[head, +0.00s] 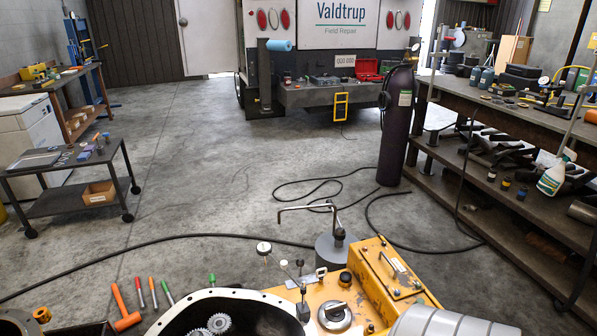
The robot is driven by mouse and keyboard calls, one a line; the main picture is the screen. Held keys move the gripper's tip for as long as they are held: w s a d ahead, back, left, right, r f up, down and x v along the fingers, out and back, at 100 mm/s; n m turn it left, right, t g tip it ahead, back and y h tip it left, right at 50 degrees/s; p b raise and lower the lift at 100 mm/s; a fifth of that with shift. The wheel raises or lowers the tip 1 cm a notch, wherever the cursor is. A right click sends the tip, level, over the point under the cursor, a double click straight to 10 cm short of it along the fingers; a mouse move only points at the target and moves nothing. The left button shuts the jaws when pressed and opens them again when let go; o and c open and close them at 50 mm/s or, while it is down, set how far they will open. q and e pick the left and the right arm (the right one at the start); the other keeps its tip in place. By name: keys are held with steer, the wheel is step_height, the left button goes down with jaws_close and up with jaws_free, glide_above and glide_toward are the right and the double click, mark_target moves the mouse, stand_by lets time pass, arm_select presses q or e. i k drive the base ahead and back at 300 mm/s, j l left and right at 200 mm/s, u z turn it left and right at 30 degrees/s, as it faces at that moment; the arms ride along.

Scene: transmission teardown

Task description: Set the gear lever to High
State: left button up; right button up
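A yellow machine (281,291) fills the bottom middle of the head view. Thin levers stand at its left side: one with a pale round knob (264,247), and a shorter one with a small white knob (284,263) leaning up and left from a dark base. A third small dark knob (300,262) stands beside them. I cannot tell which is the gear lever, and no High marking is readable. A round grey dial with a handle (336,314) is on the yellow top. Neither of my grippers is in view.
An open housing with gears (220,322) lies at the bottom, with an orange-headed hammer (126,315) and coloured-handled tools to its left. A grey ribbed cylinder (440,322) is at bottom right. A purple gas bottle (396,130), hoses and a workbench (500,112) stand beyond.

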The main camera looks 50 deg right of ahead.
mark_target(300, 262)
steer(key=l+z, duration=0.15)
steer(key=z, duration=1.5)
